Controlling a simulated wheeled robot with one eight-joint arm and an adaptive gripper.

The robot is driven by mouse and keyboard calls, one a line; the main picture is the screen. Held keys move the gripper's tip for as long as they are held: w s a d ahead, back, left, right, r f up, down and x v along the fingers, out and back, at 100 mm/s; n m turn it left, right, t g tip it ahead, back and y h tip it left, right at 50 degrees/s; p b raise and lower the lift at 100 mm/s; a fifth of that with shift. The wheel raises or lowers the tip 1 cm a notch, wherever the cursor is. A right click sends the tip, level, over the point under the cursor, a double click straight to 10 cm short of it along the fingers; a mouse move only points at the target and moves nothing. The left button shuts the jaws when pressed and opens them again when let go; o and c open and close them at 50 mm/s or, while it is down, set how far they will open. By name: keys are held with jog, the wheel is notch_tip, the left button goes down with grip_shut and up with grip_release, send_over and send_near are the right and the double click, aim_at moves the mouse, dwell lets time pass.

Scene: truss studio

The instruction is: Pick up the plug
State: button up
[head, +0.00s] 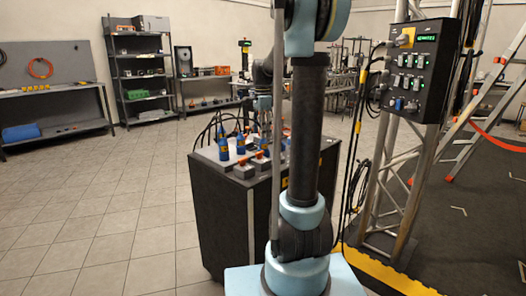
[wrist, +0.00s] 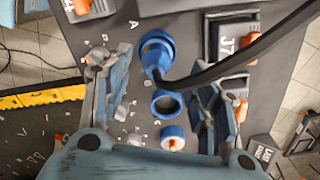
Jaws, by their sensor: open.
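In the wrist view a blue plug (wrist: 157,50) with a thick black cable lies ahead of my gripper (wrist: 166,95), between the lines of its two fingers. The fingers are spread wide with nothing held between them. A blue ring with a dark opening (wrist: 166,104) and a blue round piece with an orange centre (wrist: 172,138) lie below the plug in the picture, between the fingers. In the head view several blue plugs, one of them at the front left (head: 223,148), stand on top of a dark case (head: 235,215). My arm hides part of the case top.
A truss tower (head: 385,185) with a black control box (head: 415,70) stands to the right, cables hanging beside it. Grey blocks with orange parts, one marked J7 (wrist: 232,42), flank the fingers. Tiled floor (head: 95,215) at left is clear.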

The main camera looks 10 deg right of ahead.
aim_at(263, 141)
jog(key=shift+s+d+f, duration=0.1)
jog(key=shift+d+f, duration=0.05)
jog(key=shift+f, duration=1.2)
jog(key=shift+d+f, duration=0.1)
jog(key=shift+f, duration=1.2)
jog(key=c, duration=1.3)
